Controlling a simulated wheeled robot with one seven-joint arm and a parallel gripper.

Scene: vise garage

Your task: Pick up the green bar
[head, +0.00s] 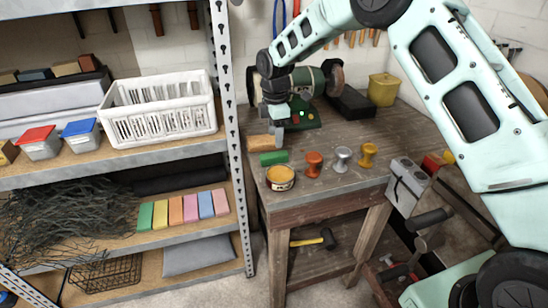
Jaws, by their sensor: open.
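A green bar (273,158) lies flat near the left end of the wooden workbench (335,187), just behind a round open tin (280,178). My gripper (279,138) points down over the left part of the bench, behind the green bar and apart from it in the picture. It is open, and no object shows between its fingers. The fingertips are small in this view, so their exact height above the bench is hard to tell. A tan block (260,142) lies beside my gripper, to its left.
Orange (313,164), silver (342,158) and gold (367,155) spools stand right of the tin. A bench grinder (306,82) stands behind my gripper, and a grey vise (407,182) is at the right edge. A metal shelf post (232,150) rises close on the left.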

